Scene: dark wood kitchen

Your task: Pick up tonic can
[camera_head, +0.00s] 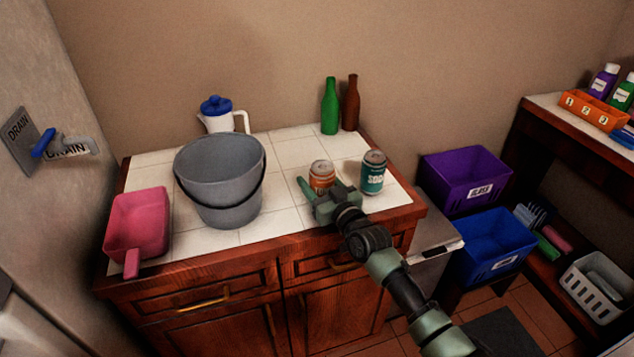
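Two cans stand upright on the white tiled counter. The orange can (321,174) has a pale band, and its label is too small to read; it may be the tonic can. The teal can (373,173) to its right reads "SODA". My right gripper (321,184) is open at the near side of the orange can. Its fingers are spread to the left and right of the can's lower part, which the gripper partly hides. I cannot tell whether the fingers touch it. My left gripper is not in view.
A green bottle (330,108) and brown bottle (350,104) stand behind the cans. Purple (466,180) and blue (492,247) bins are right, beyond the counter.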

